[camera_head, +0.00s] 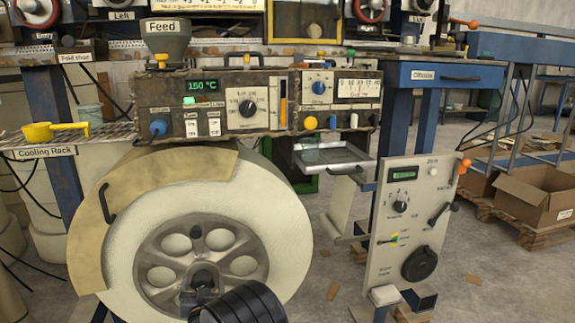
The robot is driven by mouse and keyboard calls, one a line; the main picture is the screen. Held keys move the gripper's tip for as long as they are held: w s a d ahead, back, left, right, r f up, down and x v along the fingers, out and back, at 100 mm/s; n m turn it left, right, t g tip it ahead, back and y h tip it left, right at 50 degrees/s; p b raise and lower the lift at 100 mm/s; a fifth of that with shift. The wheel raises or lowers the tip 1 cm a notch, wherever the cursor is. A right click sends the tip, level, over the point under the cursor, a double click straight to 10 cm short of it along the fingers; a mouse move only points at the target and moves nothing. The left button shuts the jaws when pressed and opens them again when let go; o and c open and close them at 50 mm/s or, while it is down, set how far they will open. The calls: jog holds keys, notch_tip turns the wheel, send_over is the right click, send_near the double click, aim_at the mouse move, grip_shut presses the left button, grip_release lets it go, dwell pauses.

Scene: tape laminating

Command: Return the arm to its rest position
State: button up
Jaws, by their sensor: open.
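My gripper (200,288) shows as a small dark shape at the bottom, in front of the hub of the big wheel (290,225). The dark ribbed part of my arm (243,304) is beside it to the right, cut off by the lower edge. The gripper is open, and no object shows in it. Its fingers are dark against the dark hub, so their outline is hard to make out. I cannot tell how far it is from the wheel.
A control box (255,90) reading 150 °C stands behind the wheel. A grey control panel (412,220) stands at right. A yellow scoop (53,131) lies on the cooling rack (110,133). A metal drawer (335,155) juts out. Cardboard boxes (535,205) sit far right; floor between is mostly clear.

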jog(key=p+v, duration=0.3)
jog(key=v, duration=0.7)
jog(key=b+x, duration=0.3)
jog(key=x, duration=0.7)
jog(key=shift+w, duration=0.1)
jog(key=m+b, duration=0.1)
jog(key=m, duration=0.4)
jog(key=shift+m, duration=0.4)
jog(key=m, duration=1.6)
jog(key=shift+m, duration=0.3)
